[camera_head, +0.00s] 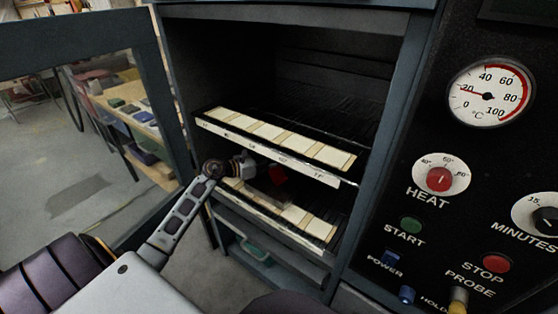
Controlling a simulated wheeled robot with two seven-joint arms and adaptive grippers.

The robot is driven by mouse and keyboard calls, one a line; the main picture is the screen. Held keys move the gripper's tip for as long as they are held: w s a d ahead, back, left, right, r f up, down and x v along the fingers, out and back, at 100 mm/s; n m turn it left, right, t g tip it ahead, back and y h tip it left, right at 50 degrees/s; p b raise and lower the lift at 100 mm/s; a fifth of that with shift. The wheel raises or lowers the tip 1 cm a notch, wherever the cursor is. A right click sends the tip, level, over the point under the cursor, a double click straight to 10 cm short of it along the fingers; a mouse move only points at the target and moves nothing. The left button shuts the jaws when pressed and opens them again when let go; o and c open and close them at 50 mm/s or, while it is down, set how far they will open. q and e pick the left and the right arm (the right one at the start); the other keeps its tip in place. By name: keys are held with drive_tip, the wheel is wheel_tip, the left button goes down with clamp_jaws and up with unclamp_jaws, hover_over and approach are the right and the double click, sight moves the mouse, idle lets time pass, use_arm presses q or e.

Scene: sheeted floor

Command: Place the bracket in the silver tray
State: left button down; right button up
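My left arm reaches from the lower left into the open cabinet. My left gripper (264,174) is between the upper and lower racks; its fingers are dark and blurred, so I cannot tell whether they are open or shut. A small dark red piece (279,175) shows at the gripper's tip; I cannot tell whether it is the bracket or whether it is held. A greyish patch (266,196) lies just below, too dim to name. I cannot clearly make out a silver tray. My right gripper is not in view.
The upper rack (267,158) and lower rack (262,206) carry cream pads and leave a narrow gap around my gripper. The open door (165,95) stands left. The control panel (450,222) with dials and buttons is right. A workbench (135,118) stands behind the door.

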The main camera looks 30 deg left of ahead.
use_arm(q)
drive_tip(key=shift+w+r, duration=0.1)
drive_tip(key=shift+r, duration=0.1)
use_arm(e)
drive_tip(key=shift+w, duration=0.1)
use_arm(q)
drive_tip(key=shift+w, duration=0.1)
drive_tip(key=shift+w+d+r+g+p, duration=0.15)
drive_tip(key=shift+w+g+p, duration=0.1)
drive_tip(key=shift+g+p, duration=0.2)
drive_tip(key=shift+w+d+r+g+y+p, duration=0.1)
drive_tip(key=shift+w+d+g+y+p, duration=0.25)
drive_tip(key=shift+w+g+y, duration=0.2)
drive_tip(key=shift+w+d+r+g+y, duration=0.1)
drive_tip(key=shift+w+d+g+y, duration=0.15)
drive_tip(key=shift+w+g, duration=0.35)
drive_tip(key=shift+f, duration=0.9)
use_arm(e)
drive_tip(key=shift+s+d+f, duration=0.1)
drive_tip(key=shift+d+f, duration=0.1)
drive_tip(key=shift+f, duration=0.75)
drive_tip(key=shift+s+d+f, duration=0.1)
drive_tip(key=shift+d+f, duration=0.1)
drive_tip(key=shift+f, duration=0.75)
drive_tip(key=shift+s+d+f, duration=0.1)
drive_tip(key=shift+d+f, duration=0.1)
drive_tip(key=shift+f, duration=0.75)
use_arm(q)
drive_tip(key=shift+f, duration=0.1)
